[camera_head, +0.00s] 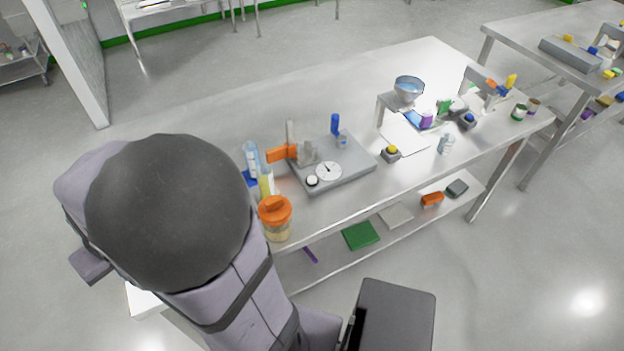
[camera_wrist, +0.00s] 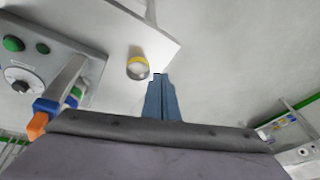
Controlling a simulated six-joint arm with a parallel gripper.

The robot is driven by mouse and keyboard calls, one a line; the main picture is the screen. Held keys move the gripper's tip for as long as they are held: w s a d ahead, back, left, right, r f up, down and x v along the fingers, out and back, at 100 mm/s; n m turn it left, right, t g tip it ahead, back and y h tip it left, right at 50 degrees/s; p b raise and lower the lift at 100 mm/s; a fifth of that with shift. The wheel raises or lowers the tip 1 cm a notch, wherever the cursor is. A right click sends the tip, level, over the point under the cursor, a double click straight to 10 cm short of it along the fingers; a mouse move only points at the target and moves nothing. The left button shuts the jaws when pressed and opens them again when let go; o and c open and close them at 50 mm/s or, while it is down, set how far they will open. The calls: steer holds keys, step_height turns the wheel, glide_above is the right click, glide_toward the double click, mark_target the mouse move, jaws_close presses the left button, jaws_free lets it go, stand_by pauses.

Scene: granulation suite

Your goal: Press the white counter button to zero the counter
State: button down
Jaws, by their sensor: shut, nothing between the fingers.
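My gripper (camera_wrist: 159,80) is in the wrist view, its blue-grey fingers shut together and empty. In the head view my dark arm link covers the left end of the bench, and the gripper is not seen. On the bench, a grey plate device (camera_head: 350,165) carries a white dial (camera_head: 328,171) and a small round white button with a dark rim (camera_head: 312,181). I cannot tell for certain that this is the counter button. A round yellow-and-white piece (camera_wrist: 138,67) lies just beyond and left of the fingertips in the wrist view, apart from them.
The wrist view shows a grey panel (camera_wrist: 45,58) with green buttons, a dial and an orange-tipped lever. On the bench (camera_head: 240,110) stand an orange-lidded jar (camera_head: 275,218), a yellow-topped button box (camera_head: 391,153) and a bowl (camera_head: 408,88). The bench's back left is clear.

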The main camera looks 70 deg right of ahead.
steer(key=w+d+r+m+t+h, duration=0.2)
steer(key=w+d+r+m, duration=0.15)
steer(key=d, duration=0.45)
steer(key=w+d+r+m+t+h, duration=0.2)
steer(key=w+d+r+m, duration=0.15)
steer(key=d, duration=0.45)
steer(key=s+d+r+m+h, duration=0.1)
steer(key=d+r+m+h, duration=0.1)
steer(key=d, duration=0.5)
steer(key=s+d+r+m+h, duration=0.1)
steer(key=d+m, duration=0.1)
steer(key=d, duration=0.5)
steer(key=s+d+f+m+g+h+p, duration=0.1)
steer(key=s+d+f+m+g, duration=0.1)
steer(key=s+d+m, duration=0.4)
steer(key=s+d+f+m+g+h+p, duration=0.1)
steer(key=s+d+f+m+g+p, duration=0.2)
steer(key=s, duration=0.6)
steer(key=s+d+f+m+g, duration=0.1)
steer(key=s+m+g, duration=0.1)
steer(key=s, duration=0.5)
steer(key=s+d+f+m+g, duration=0.1)
steer(key=s+f+m+g, duration=0.1)
steer(key=s, duration=0.6)
steer(key=shift+s+d+m+p, duration=0.2)
steer(key=shift+d+m+p, duration=0.1)
steer(key=shift+p, duration=0.1)
steer(key=shift+f, duration=0.15)
